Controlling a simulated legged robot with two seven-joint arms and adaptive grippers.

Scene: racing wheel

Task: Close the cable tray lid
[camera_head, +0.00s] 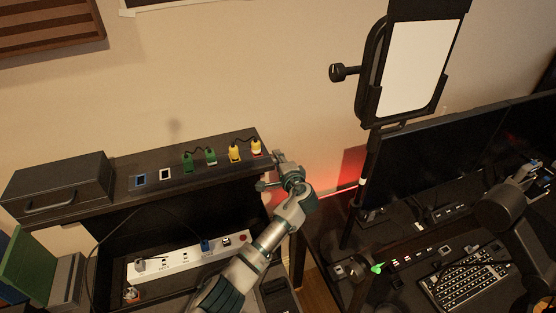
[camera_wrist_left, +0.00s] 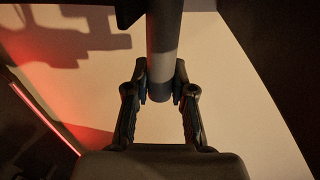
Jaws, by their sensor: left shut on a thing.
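An open dark tray (camera_head: 177,231) holds a white power strip (camera_head: 190,259) at the lower left of the head view. A dark top panel (camera_head: 125,206) lies above and behind it. I cannot tell for certain which part is the lid. My left gripper (camera_head: 268,186) is at the right end of that panel. In the left wrist view, my left gripper (camera_wrist_left: 161,97) is shut on a dark round bar with a grey band (camera_wrist_left: 163,45), its fingers on either side. My right gripper (camera_head: 528,173) is at the far right, partly hidden, away from the tray.
A dark box (camera_head: 58,186) and green (camera_head: 210,156) and yellow plugs (camera_head: 234,153) sit on the top panel. A tablet on a stand (camera_head: 414,65), monitors (camera_head: 440,125) and a keyboard (camera_head: 466,280) are to the right. A thin cable loops over the tray.

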